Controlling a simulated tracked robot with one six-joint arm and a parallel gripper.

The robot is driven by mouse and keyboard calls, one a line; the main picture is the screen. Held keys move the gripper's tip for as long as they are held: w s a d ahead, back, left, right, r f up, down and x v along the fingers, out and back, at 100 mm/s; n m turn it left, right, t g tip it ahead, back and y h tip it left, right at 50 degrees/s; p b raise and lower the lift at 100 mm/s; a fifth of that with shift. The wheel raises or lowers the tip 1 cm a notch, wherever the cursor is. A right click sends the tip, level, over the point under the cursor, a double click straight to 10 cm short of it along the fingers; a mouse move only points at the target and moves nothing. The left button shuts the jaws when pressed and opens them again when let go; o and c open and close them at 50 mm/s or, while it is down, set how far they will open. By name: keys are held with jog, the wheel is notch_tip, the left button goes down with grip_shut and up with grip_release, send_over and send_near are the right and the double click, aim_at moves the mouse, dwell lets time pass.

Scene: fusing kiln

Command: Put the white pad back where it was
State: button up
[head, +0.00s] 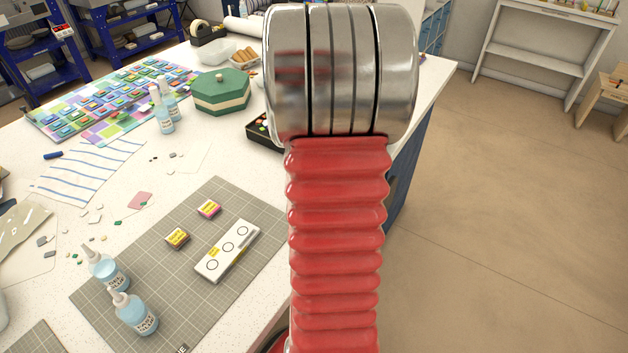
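A white rectangular pad (228,251) with three circle outlines and small yellow marks lies on the grey gridded cutting mat (130,283), near the mat's right side. Two small labelled blocks lie to its upper left on the same mat: a yellow one (177,238) and a pink and yellow one (209,208). My arm, with its red ribbed sleeve and metal joint, fills the middle right of the view and hides part of the table's right side. My gripper is not in view.
Two dropper bottles (134,312) stand on the mat's left part. A green lidded box (220,92), a black tray (262,130) and more bottles (161,110) stand farther back. Coloured tiles (110,95) cover the far left. Small glass pieces (140,201) lie scattered left of the mat.

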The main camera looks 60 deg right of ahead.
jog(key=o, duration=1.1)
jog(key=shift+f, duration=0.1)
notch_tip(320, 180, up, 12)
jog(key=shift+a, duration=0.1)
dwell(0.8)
